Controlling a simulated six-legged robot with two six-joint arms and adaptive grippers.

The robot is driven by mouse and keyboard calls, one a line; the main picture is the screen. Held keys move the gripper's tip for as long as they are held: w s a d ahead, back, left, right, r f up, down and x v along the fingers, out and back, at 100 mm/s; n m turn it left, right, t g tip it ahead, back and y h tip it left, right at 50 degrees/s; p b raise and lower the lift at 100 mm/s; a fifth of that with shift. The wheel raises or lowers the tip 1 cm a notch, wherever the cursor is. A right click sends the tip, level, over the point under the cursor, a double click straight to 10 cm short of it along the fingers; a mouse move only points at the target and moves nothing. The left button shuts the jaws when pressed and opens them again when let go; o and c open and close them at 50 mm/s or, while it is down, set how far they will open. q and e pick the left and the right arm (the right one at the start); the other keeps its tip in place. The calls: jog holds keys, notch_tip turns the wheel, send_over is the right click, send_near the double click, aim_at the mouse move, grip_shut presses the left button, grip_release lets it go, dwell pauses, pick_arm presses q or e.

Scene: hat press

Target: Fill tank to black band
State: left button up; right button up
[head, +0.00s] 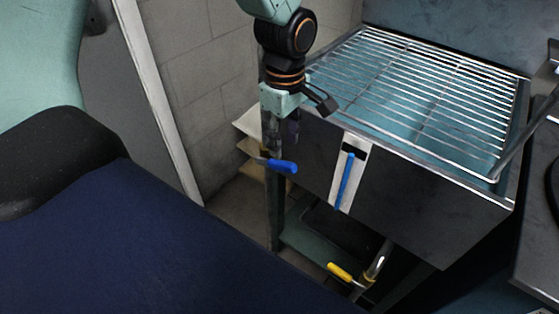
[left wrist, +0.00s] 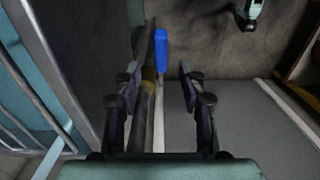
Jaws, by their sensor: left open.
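The dark metal tank (head: 420,195) stands at the right in the head view under a wire rack. On its front is a white gauge strip (head: 337,188) with a black band (head: 354,149). A blue column (head: 345,182) in the gauge rises to about the band's lower part. A blue valve handle (head: 283,166) is at the tank's left front corner, and it shows in the left wrist view (left wrist: 161,54). My left gripper (head: 284,132) is open just above the handle. In the left wrist view the handle is ahead, between the fingers (left wrist: 158,78), apparently untouched. My right gripper is out of view.
A wire rack (head: 430,95) covers the tank top. A yellow-handled valve (head: 340,271) on a pipe is below the tank. Pale ledges (head: 248,146) stand behind the blue handle by the block wall (head: 215,90). A dark blue surface (head: 150,240) fills the lower left.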

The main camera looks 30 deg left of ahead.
aim_at(285, 163)
pick_arm(q)
jog(key=f+b, duration=0.1)
jog(key=f, duration=0.2)
jog(key=f+b, duration=0.1)
jog(key=f, duration=0.2)
jog(key=shift+d+f, duration=0.2)
jog(key=shift+f, duration=0.4)
jog(key=shift+s+b, duration=0.1)
jog(key=shift+b, duration=0.2)
grip_shut()
jog(key=shift+f, duration=0.1)
